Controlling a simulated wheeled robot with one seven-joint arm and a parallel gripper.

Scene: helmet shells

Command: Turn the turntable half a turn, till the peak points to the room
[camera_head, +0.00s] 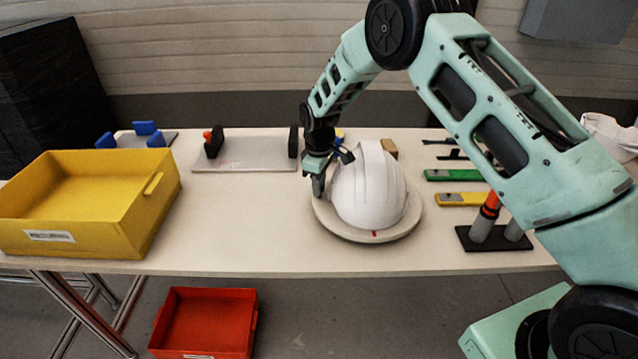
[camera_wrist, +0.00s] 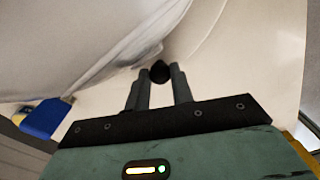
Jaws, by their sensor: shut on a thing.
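The white helmet shell (camera_head: 370,190) sits on the round pale turntable (camera_head: 395,236), right of the table's middle. A small red mark shows on the turntable's near rim. I cannot clearly tell which way the peak points. My gripper (camera_head: 318,190) reaches down at the turntable's left edge, beside the shell. In the wrist view my gripper (camera_wrist: 160,78) has its fingers shut on a small black knob (camera_wrist: 160,70) at the turntable's rim. The pale shell (camera_wrist: 90,45) fills the upper left there. The fingers hide part of the knob.
A yellow bin (camera_head: 145,215) stands at the table's left, with a red bin (camera_head: 253,320) on the floor. Behind are a plate with black posts (camera_head: 245,165) and blue blocks (camera_head: 146,128). Right are green (camera_head: 450,175) and yellow bars and a black stand (camera_head: 505,243). Table left of the turntable is clear.

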